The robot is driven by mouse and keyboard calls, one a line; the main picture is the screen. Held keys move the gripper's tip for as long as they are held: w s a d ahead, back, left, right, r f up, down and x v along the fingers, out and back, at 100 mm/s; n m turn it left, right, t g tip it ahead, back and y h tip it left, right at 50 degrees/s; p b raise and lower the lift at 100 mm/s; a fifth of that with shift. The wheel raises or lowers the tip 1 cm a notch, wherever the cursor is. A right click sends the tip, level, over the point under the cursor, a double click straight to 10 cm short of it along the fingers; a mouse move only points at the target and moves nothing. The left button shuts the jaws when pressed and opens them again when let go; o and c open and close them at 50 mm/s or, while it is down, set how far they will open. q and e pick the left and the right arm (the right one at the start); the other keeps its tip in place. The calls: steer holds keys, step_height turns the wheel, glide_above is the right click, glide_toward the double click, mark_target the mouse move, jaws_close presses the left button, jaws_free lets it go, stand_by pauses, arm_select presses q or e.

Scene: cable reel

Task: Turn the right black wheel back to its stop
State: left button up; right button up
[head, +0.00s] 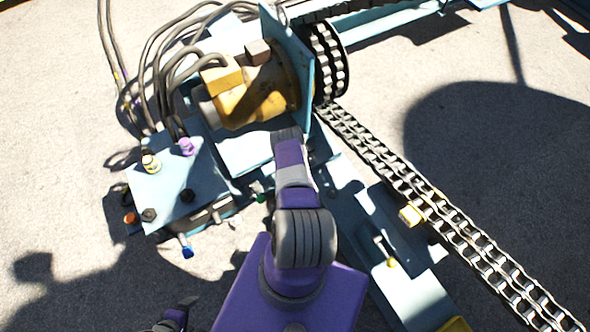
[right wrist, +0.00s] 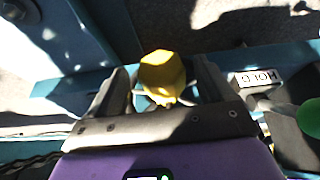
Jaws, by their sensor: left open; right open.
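Two small black wheels sit on top of the pale blue box (head: 215,165) in the head view. The right black wheel (head: 187,195) is on the box's lower right part, and the left black wheel (head: 149,214) is near its front left corner. Their turn angle is too small to read. My left gripper (head: 174,317) shows partly at the bottom edge, open, below the box and apart from the wheels. My right gripper (right wrist: 160,90) is open in the right wrist view, around a yellow faceted knob (right wrist: 162,73); whether it touches cannot be told. No black wheel is recognizable in that view.
A yellow knob (head: 151,163) and a purple knob (head: 187,146) stand behind the black wheels. A blue-ended lever (head: 188,252) projects in front. Hoses (head: 160,60) crowd behind the box. A chain (head: 440,210) runs at right. A green knob (right wrist: 309,116) is beside my right gripper.

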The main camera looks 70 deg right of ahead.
steer(key=shift+x, duration=0.85)
steer(key=c, duration=1.4)
steer(key=shift+c, duration=0.2)
steer(key=shift+h, duration=0.3)
